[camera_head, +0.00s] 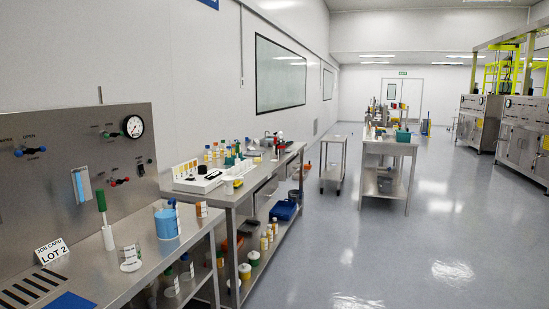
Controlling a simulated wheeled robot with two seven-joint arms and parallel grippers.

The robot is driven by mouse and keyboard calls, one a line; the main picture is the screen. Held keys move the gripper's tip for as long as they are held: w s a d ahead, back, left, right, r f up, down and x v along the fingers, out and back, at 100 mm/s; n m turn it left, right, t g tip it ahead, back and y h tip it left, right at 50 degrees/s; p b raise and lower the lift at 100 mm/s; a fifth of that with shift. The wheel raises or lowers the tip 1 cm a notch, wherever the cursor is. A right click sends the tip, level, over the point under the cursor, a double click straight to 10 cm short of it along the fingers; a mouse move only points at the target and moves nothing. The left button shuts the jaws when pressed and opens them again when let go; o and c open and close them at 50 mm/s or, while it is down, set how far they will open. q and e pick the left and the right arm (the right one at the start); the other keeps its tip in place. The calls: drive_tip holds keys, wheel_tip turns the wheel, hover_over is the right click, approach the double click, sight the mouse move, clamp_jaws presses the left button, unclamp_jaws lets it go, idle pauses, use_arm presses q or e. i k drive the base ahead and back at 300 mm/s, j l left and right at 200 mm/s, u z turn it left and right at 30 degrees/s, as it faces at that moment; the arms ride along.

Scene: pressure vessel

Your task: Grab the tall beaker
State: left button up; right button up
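On the steel bench (150,285) at the left stand a beaker with blue contents (167,224) and a clear glass vessel (129,256) with a pale disc at its base. Which of them is the tall beaker I cannot tell for sure. A blue-capped bottle (173,208) stands by the blue beaker, and a small labelled bottle (201,209) is to its right. Neither of my grippers shows in this view.
A steel panel (85,150) with gauge and valves rises behind the bench. A green-handled tool (104,220) stands upright. A "LOT 2" card (52,251) is at left. A second table (230,196) holds several bottles.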

sight(273, 151)
drive_tip(key=i, duration=1.65)
drive_tip(key=i+l+z, duration=0.1)
drive_tip(key=i, duration=1.5)
drive_tip(key=i+z, duration=0.1)
drive_tip(key=i, duration=1.55)
